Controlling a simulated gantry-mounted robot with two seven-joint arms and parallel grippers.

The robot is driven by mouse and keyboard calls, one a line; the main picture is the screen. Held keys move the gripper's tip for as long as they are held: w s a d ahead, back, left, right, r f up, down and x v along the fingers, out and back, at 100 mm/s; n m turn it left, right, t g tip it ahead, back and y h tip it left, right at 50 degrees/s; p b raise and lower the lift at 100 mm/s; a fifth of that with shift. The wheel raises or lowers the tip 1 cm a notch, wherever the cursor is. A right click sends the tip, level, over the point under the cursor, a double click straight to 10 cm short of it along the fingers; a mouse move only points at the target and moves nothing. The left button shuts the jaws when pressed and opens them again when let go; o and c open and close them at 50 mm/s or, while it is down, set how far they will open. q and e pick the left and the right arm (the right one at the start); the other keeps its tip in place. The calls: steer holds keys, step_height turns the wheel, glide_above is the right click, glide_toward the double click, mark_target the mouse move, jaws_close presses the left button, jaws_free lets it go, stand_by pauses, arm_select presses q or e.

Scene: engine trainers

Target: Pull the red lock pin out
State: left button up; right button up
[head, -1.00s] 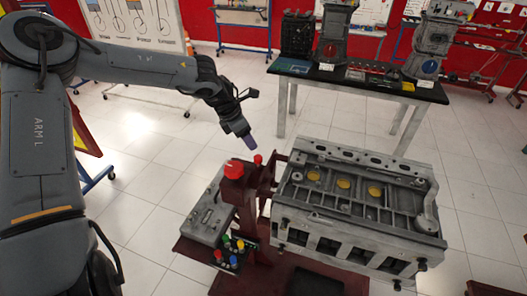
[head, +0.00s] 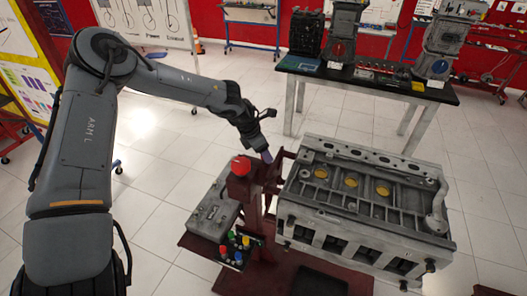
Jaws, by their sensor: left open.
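The engine block (head: 365,200) is mounted at the right of a dark red stand (head: 254,205). A large red knob (head: 241,166) sits on top of the stand's post. The smaller red pin head beside it, seen earlier, is now hidden behind my left gripper (head: 267,157). That gripper comes in from the upper left and points down at the top of the stand, just right of the large knob. It is open; its fingers are small here, and I cannot tell whether they touch the pin. My right gripper is out of view.
A grey box (head: 213,214) and a panel of coloured buttons (head: 237,248) are on the stand's left side. A black-topped table (head: 375,82) with engine parts stands behind. The tiled floor (head: 155,185) at left is clear.

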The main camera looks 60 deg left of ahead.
arm_select(q)
jaws_close()
step_height(320, 180, up, 4)
steer(key=shift+r+p, duration=0.1)
steer(key=shift+p, duration=0.95)
steer(key=shift+r, duration=0.2)
steer(key=shift+w+d, duration=0.1)
steer(key=shift+c, duration=2.3)
jaws_free()
steer(key=o, duration=0.5)
steer(key=shift+c, duration=0.2)
steer(key=shift+f, duration=0.1)
